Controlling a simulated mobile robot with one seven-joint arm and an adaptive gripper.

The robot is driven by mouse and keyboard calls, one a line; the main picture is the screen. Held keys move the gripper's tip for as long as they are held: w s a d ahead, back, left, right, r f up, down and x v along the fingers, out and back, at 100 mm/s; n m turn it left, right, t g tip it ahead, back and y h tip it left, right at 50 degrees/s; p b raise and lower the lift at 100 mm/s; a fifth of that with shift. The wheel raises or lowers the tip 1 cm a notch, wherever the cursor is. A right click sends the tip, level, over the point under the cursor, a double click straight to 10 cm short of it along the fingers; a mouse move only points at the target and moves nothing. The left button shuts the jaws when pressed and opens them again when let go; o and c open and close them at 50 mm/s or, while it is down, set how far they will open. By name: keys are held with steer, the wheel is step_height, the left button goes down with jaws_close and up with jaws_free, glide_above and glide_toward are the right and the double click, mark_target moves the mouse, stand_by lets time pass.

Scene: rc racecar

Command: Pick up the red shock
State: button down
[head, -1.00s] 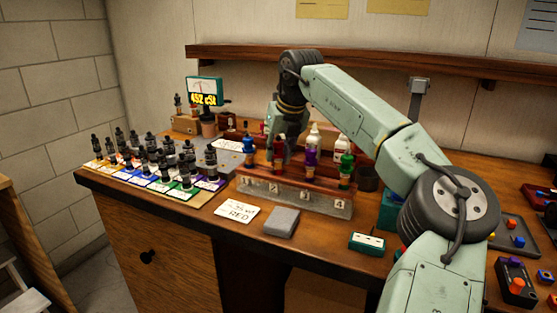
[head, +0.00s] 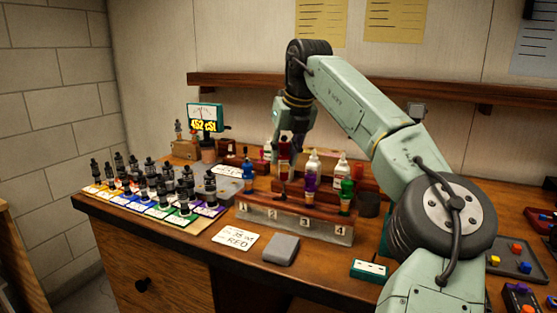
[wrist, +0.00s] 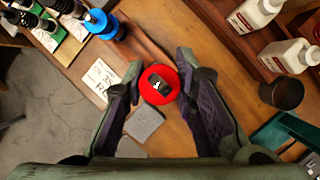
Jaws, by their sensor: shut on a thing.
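The red shock (head: 284,160) hangs upright in my gripper (head: 291,137), above a wooden stand (head: 290,222) with numbered labels. In the wrist view the shock shows end-on as a red disc (wrist: 153,74) with a dark tip, between the two fingers of my gripper (wrist: 158,78). The fingers are shut on it, though their contact is partly hidden. In the stand are a blue shock (head: 248,172), a purple shock (head: 311,176) and a green shock (head: 346,194). The red shock's lower end looks clear of the stand, but the view is small.
Several black shocks stand on coloured cards (head: 160,205) at the left. A handwritten card (head: 235,239) and a grey block (head: 281,249) lie in front of the stand. White bottles (head: 341,170) and a dark cup (head: 369,204) are close behind it. A display (head: 205,118) stands at the back.

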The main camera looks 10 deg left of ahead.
steer(key=s+d+b, duration=0.4)
steer(key=s+d, duration=0.3)
steer(key=s, duration=0.1)
step_height(320, 180, up, 8)
steer(key=p, duration=0.8)
steer(key=shift+s+d+p, duration=0.15)
steer(key=shift+d+p, duration=0.15)
steer(key=shift+f, duration=0.15)
